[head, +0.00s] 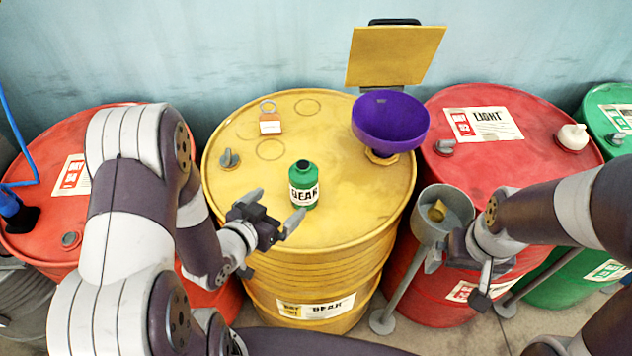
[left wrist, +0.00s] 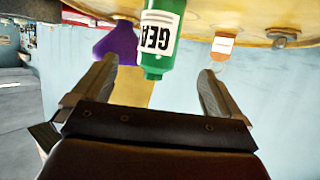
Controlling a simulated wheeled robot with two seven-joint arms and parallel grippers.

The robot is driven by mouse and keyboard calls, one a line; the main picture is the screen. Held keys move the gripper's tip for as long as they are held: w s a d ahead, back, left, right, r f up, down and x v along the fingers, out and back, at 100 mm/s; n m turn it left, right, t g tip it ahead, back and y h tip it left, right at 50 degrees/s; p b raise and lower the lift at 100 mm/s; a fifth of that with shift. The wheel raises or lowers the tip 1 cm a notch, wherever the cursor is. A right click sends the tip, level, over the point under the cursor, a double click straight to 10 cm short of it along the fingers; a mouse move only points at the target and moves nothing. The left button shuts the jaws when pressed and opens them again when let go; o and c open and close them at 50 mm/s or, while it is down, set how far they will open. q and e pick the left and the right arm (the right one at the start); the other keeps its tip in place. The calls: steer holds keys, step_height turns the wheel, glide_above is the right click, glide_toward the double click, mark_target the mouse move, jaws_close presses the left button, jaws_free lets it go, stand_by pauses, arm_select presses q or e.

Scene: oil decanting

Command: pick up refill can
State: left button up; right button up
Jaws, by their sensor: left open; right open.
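The refill can is a small green bottle (head: 303,186) with a dark cap and a white GEAR label. It stands upright on top of the yellow drum (head: 345,219), and the green bottle (left wrist: 157,65) shows upside down in the left wrist view, between and beyond the fingers. My left gripper (head: 275,210) is open and empty, just left of and in front of the bottle; its open fingers (left wrist: 158,85) also show in the left wrist view. I see no contact with the bottle. My right gripper (head: 480,280) is at the right, near the grey cup, partly hidden by its own wrist.
A purple funnel (head: 390,122) sits in the yellow drum's opening, with a yellow panel (head: 395,57) behind it. An orange-white box (head: 270,125) lies at the drum's back. A grey cup on a stand (head: 441,212) is front right. Red drums (head: 520,150) flank both sides.

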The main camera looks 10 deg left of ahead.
mark_target(303, 183)
arm_select(q)
steer(key=p+x, duration=0.1)
steer(key=x, duration=1)
steer(key=shift+w+d, duration=0.2)
steer(key=shift+w, duration=0.15)
steer(key=shift+s, duration=0.15)
steer(key=c, duration=1.3)
